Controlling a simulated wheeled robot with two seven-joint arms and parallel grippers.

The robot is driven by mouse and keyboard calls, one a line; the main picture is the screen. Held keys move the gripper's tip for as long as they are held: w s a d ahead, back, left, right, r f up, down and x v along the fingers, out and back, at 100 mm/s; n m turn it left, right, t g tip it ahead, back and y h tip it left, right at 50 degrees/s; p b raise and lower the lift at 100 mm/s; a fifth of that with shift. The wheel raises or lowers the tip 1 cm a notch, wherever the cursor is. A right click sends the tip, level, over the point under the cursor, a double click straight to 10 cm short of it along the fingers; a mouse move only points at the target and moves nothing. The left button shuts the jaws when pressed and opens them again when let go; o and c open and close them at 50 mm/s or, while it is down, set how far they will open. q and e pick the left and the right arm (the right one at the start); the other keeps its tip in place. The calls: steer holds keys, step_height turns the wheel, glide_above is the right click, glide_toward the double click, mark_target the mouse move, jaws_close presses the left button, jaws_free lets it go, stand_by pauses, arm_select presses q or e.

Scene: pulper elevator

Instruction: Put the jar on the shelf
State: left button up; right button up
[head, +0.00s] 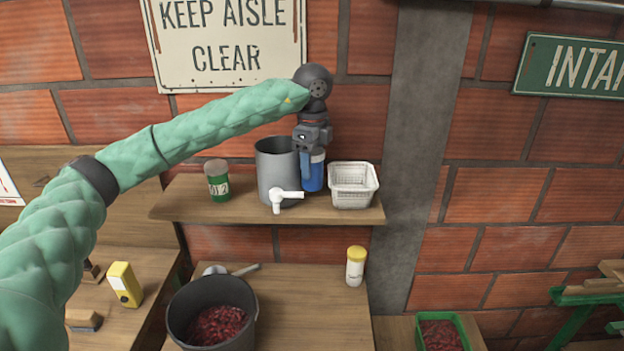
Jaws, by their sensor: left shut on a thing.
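A blue jar (312,175) with a greyish top is upright at the wall shelf (240,213), between the grey pot and the white basket. My left gripper (313,146) reaches in from the left and points down, shut on the top of this jar. The jar's base is at shelf level; I cannot tell whether it touches the board. A white jar with a yellow lid (355,267) stands on the lower table, apart from my gripper. My right gripper is out of view.
Below are a dark bucket of red berries (212,300), a yellow box (125,283) and a green crate (440,333).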

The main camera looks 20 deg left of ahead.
mark_target(313, 177)
arm_select(q)
steer(key=shift+f, duration=0.2)
step_height(313, 177, down, 4)
steer(key=shift+w+r+b, duration=0.1)
steer(key=shift+r+b, duration=0.05)
steer(key=shift+b, duration=0.2)
steer(key=o, duration=0.9)
steer(key=shift+c, duration=0.2)
steer(key=shift+o, duration=0.6)
steer(key=shift+r, duration=0.45)
step_height(313, 177, up, 10)
steer(key=shift+p, duration=1.05)
steer(key=shift+r, duration=0.6)
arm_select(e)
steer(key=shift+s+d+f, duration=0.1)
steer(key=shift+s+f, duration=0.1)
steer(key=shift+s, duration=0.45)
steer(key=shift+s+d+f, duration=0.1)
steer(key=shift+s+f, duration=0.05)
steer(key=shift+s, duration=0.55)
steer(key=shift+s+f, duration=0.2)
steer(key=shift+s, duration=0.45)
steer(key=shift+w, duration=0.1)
